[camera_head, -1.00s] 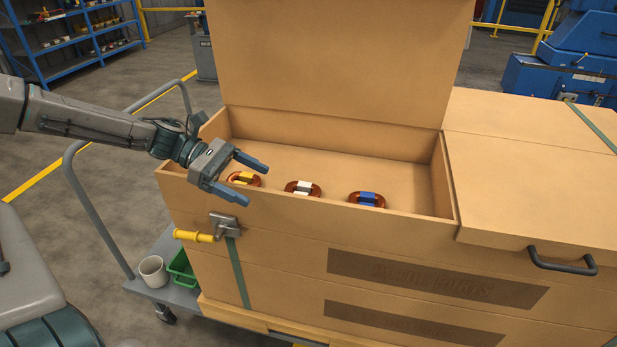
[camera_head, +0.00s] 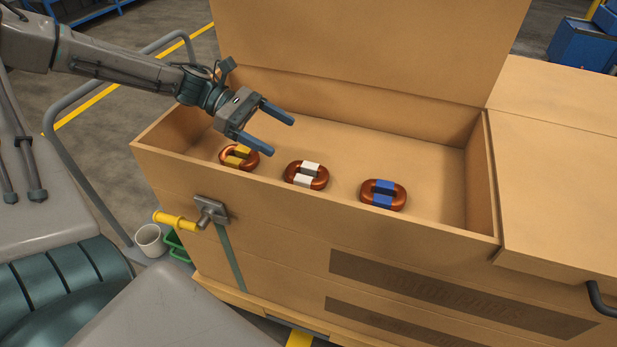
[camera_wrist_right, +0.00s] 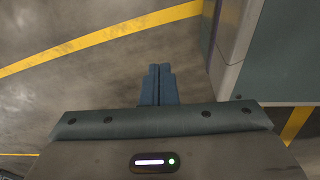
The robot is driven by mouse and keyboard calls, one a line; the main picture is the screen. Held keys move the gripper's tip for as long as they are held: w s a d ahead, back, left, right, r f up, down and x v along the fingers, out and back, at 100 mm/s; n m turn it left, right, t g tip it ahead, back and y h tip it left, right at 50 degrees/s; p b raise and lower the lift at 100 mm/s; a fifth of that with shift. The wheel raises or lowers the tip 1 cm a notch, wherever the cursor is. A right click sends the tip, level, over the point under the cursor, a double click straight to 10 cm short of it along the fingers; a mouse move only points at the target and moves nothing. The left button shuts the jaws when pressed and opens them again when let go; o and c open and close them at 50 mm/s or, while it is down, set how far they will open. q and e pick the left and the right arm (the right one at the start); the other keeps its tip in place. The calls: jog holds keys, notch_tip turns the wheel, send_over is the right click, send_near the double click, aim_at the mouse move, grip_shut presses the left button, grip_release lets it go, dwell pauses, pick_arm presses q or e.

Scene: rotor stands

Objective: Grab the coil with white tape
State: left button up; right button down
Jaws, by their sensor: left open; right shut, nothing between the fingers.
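In the head view, the copper coil with white tape (camera_head: 307,175) lies on the floor of the open box (camera_head: 320,217), in the middle of a row of three coils. The coil with yellow tape (camera_head: 239,157) is to its left and the coil with blue tape (camera_head: 383,194) to its right. My left gripper (camera_head: 283,130) is open and empty above the box, with its fingers pointing right, above and a little left of the white-taped coil. In the right wrist view, my right gripper (camera_wrist_right: 158,86) is shut and empty over bare floor.
The box's front wall and raised lid (camera_head: 370,45) bound the opening. The right part of the box is covered.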

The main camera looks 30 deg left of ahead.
pick_arm(q)
jog(key=b, duration=0.5)
send_near(318, 178)
jog(key=shift+w+a+f, duration=0.2)
jog(key=shift+a, duration=0.2)
jog(key=shift+w+a+f, duration=0.2)
jog(key=shift+a, duration=0.2)
jog(key=shift+d+b, duration=0.15)
jog(key=shift+b, duration=0.15)
jog(key=shift+d+f, duration=0.15)
jog(key=shift+d, duration=0.15)
jog(key=shift+w+d+f, duration=0.15)
jog(key=shift+w+d, duration=0.05)
jog(key=shift+d, duration=0.25)
jog(key=shift+d+f, duration=0.25)
jog(key=shift+d, duration=0.25)
jog(key=shift+x, duration=2.3)
jog(key=shift+r, duration=0.1)
pick_arm(e)
jog(key=w+a+r, duration=0.1)
jog(key=w+r, duration=0.4)
jog(key=w, duration=0.4)
jog(key=shift+r, duration=0.2)
jog(key=shift+a, duration=0.1)
